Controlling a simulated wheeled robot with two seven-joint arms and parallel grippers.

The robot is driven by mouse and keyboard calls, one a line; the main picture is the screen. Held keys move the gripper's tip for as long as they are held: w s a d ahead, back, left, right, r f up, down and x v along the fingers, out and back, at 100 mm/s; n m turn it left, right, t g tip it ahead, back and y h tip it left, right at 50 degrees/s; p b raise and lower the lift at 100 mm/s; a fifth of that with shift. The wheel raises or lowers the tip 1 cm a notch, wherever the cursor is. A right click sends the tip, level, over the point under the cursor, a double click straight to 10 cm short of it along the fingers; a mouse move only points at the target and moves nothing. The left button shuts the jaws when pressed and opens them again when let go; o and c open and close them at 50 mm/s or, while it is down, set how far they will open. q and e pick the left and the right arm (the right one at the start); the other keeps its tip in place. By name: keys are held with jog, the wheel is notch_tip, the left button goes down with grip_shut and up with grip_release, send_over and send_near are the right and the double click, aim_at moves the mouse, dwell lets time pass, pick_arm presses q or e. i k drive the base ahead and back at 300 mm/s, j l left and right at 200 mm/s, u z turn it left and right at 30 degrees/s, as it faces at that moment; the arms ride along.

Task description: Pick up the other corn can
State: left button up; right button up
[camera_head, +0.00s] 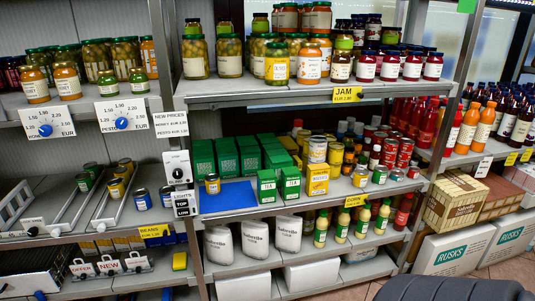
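Yellow-labelled cans that could be corn stand in several places; their print is too small to read. One yellow can (361,176) stands at the front of the middle shelf, above a yellow price tag (355,200) that seems to read CORN. A yellow-and-blue can (212,184) stands upright at the left edge of a blue mat (232,197). Another yellow can (116,188) stands in the slotted rack at left, near two blue-labelled cans (143,199). Neither of my grippers shows.
Green boxes (266,186) and a yellow box (318,180) stand between the mat and the right-hand cans. Taller stacked cans (317,149) are behind. A shelf of jars (229,56) hangs above. The blue mat's middle is clear. Rusks boxes (454,250) stand at lower right.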

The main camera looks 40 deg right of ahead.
aim_at(360, 175)
jog(key=z, duration=2.15)
